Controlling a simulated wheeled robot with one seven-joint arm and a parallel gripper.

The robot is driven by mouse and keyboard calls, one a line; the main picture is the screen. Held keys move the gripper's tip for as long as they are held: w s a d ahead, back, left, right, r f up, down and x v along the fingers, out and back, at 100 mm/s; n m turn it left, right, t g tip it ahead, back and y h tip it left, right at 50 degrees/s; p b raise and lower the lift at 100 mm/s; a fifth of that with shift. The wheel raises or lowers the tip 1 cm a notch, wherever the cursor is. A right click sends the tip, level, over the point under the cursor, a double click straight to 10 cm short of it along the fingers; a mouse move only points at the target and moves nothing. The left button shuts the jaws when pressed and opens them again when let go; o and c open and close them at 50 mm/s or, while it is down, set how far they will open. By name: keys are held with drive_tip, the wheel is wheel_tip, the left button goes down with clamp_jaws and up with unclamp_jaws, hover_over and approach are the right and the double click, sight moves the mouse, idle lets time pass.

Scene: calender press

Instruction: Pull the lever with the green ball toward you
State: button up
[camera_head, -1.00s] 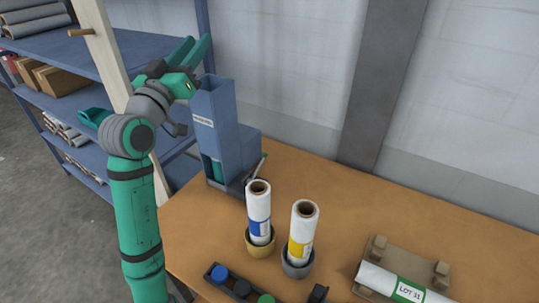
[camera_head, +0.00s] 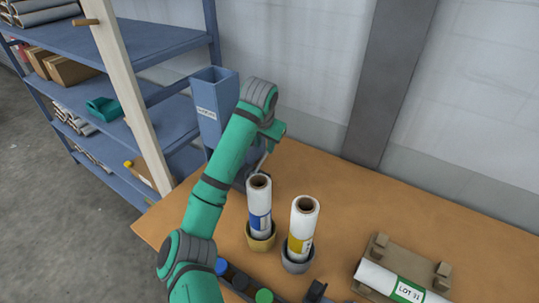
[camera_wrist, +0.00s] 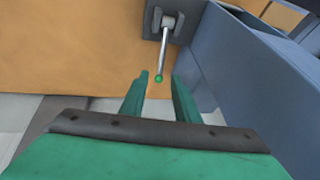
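The lever with the green ball shows in the wrist view: a thin silver rod (camera_wrist: 164,45) rises from a grey pivot block and ends in a small green ball (camera_wrist: 158,78). My gripper (camera_wrist: 160,88) is open, with one green finger on each side of the ball in the picture. I cannot tell how deep the ball sits between the fingertips. In the head view the lever's rod (camera_head: 262,162) shows beside the blue machine (camera_head: 208,112). My wrist and gripper (camera_head: 273,138) are above it and hide the ball there.
Two white rolls stand in cups, one with a blue label (camera_head: 259,205) and one with a yellow label (camera_head: 303,228), just in front of the lever. A roll marked LOT 31 (camera_head: 375,276) lies on a cradle at right. Buttons (camera_head: 264,296) sit at the front edge.

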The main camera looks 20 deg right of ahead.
sight(266, 154)
drive_tip(key=x, duration=0.8)
drive_tip(key=shift+w+f, duration=0.2)
drive_tip(key=shift+f, duration=0.15)
clamp_jaws()
